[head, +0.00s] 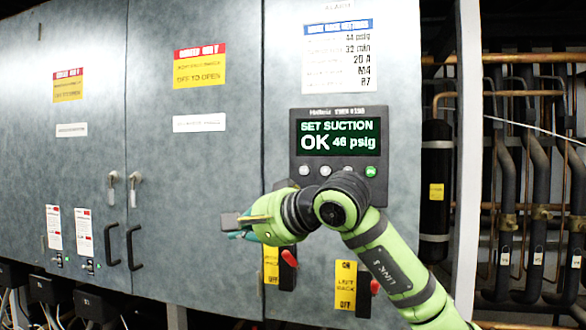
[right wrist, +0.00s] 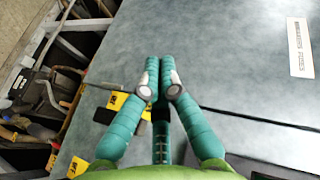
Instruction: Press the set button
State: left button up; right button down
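The control panel (head: 338,112) is a dark unit on the grey cabinet, with a lit screen (head: 338,136) reading "SET SUCTION OK 46 psig". A row of small round buttons lies under the screen. The rightmost button (head: 370,171) is green and the others are pale; their lettering is too small to read, so I cannot tell for sure which is set. My right gripper (head: 236,226) is below and left of the panel, pointing left, apart from the buttons. In the right wrist view its teal fingers (right wrist: 160,75) are together with nothing between them. My left gripper is not in view.
Red-handled switches (head: 288,258) with yellow plates sit below the panel, close to my right arm. Door handles (head: 134,189) and black pulls (head: 133,247) stand out at left. Pipes (head: 507,200) run at right beyond a pale post (head: 467,160).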

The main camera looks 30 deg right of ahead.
aim_at(303, 171)
jog(key=s+d+r+t+h, duration=0.1)
jog(key=s+d+r+h, duration=0.2)
jog(key=r, duration=0.2)
jog(key=s+d+r+n+t+h, duration=0.1)
jog(key=s+d+r+t+h, duration=0.1)
jog(key=s+d+r, duration=0.1)
jog(key=shift+d+r+h, duration=0.35)
jog(key=shift+r+h, duration=0.05)
jog(key=shift+r, duration=0.45)
jog(key=shift+w, duration=0.1)
jog(key=shift+d, duration=0.1)
jog(key=w+d+p, duration=0.1)
jog(key=w+d, duration=0.4)
jog(key=shift+d+r+p, duration=0.1)
jog(key=shift+d+p, duration=0.15)
jog(key=shift+p, duration=0.1)
jog(key=shift+w+d, duration=0.3)
jog(key=shift+d, duration=0.15)
jog(key=shift+w+d+p, duration=0.3)
jog(key=shift+p, duration=0.3)
